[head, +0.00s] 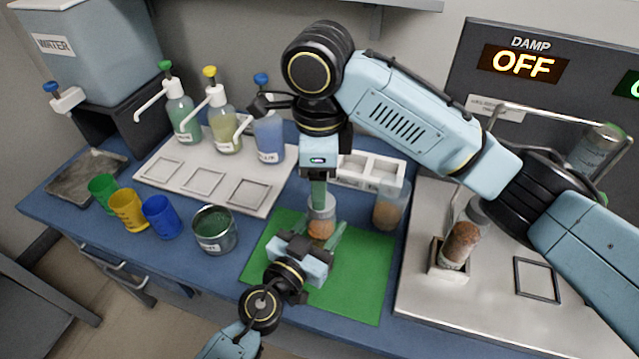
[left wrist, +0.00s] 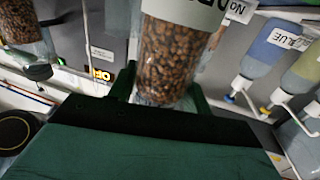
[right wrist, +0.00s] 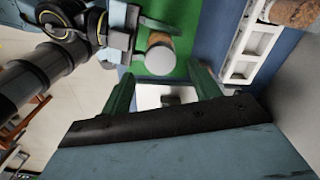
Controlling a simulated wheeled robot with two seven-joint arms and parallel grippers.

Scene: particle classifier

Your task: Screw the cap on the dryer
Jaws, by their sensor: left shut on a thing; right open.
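My left gripper (head: 305,252) is shut on a clear jar (head: 321,222) of brown granules, above the green mat. In the left wrist view the jar (left wrist: 175,55) has a pale band with partly cut-off lettering. A round white top (right wrist: 159,60) faces the right wrist camera; I cannot tell whether it is a separate cap or how tightly it sits. My right gripper (head: 318,195) points down over the jar and partly hides its top. Its fingers (right wrist: 163,92) are open in the right wrist view, with the white top just beyond them.
A white rack (head: 368,170) and another jar of brown granules (head: 388,212) stand close behind the mat (head: 350,290). A third granule jar (head: 460,246) tilts in a holder on the right plate. Cups (head: 127,211), a dark tin (head: 214,230) and pump bottles (head: 226,130) stand left.

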